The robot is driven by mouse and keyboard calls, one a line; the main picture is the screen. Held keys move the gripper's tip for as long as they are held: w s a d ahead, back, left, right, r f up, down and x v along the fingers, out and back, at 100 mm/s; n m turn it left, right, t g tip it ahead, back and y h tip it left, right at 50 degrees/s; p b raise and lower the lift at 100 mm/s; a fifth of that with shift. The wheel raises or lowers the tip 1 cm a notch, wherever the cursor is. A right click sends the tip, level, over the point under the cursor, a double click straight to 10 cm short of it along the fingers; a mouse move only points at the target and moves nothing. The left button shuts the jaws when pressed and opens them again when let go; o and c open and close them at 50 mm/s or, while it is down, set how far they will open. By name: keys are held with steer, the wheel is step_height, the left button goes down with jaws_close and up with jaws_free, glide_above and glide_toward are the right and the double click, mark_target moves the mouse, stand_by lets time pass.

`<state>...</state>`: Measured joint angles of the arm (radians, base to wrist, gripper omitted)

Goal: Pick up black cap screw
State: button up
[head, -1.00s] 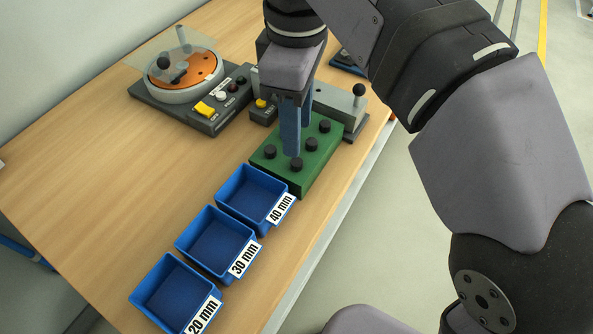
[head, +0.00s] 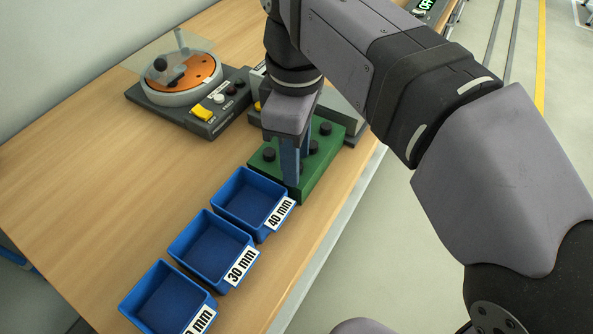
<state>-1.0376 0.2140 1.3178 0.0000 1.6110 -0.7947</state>
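Several black cap screws stand upright in a green block (head: 318,167). Three show plainly: one at the left (head: 268,154), one at the right (head: 313,146) and one at the far right corner (head: 325,129). My gripper (head: 297,171) points straight down over the near part of the block. Its two blue fingers are apart, one nearer the camera than the other, with the tips low at the block. The near screw is hidden behind the fingers, so I cannot tell whether they touch it.
Three empty blue bins, labelled 40 mm (head: 248,198), 30 mm (head: 211,244) and a partly cut-off label (head: 166,300), line the table's front edge. A grey device (head: 190,105) with an orange disc and clear cover stands behind. The wooden table (head: 110,175) is clear at left.

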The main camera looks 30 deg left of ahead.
jaws_close()
stand_by(0.3)
step_height(320, 180, up, 10)
steer(key=p, duration=0.4)
steer(key=shift+f, duration=0.1)
